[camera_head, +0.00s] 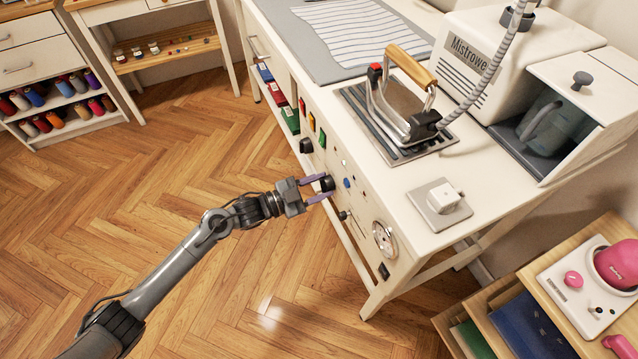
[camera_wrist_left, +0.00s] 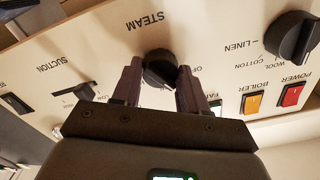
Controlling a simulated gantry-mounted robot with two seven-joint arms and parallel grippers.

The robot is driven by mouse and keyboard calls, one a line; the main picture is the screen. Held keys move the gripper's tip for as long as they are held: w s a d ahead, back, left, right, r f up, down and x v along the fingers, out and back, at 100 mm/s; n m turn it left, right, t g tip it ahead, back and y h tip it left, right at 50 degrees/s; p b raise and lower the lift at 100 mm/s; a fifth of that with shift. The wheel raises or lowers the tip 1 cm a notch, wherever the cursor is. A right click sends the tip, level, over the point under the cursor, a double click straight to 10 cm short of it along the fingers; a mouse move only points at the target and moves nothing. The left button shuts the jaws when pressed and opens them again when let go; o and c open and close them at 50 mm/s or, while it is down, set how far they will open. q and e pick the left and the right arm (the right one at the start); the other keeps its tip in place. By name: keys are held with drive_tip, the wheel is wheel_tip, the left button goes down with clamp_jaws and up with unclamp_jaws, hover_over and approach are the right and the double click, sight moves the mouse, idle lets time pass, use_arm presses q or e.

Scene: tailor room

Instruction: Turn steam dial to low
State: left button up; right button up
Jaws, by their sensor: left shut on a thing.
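The steam dial (camera_head: 327,183) is a black round knob on the cream front panel of the ironing station. It also shows in the left wrist view (camera_wrist_left: 159,68), under an upside-down "STEAM" label. My left gripper (camera_head: 321,188) has one purple finger on each side of the dial and is shut on it. In the left wrist view the fingers (camera_wrist_left: 157,84) flank the knob. Part of an "OFF" mark shows beside the right finger. The "low" mark cannot be seen, and I cannot tell the dial's exact setting. My right gripper is not in view.
The panel also holds a fabric dial (camera_wrist_left: 292,38), a red power switch (camera_wrist_left: 291,95), an orange boiler switch (camera_wrist_left: 252,102), a suction lever (camera_wrist_left: 80,92) and a gauge (camera_head: 384,238). An iron (camera_head: 405,100) stands on the tabletop. The floor (camera_head: 190,150) is clear.

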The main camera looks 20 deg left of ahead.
use_arm(q)
drive_tip(key=m, duration=0.4)
drive_tip(key=shift+p, duration=0.3)
drive_tip(key=shift+m, duration=1.2)
drive_tip(key=o, duration=1)
drive_tip(key=shift+o, duration=0.2)
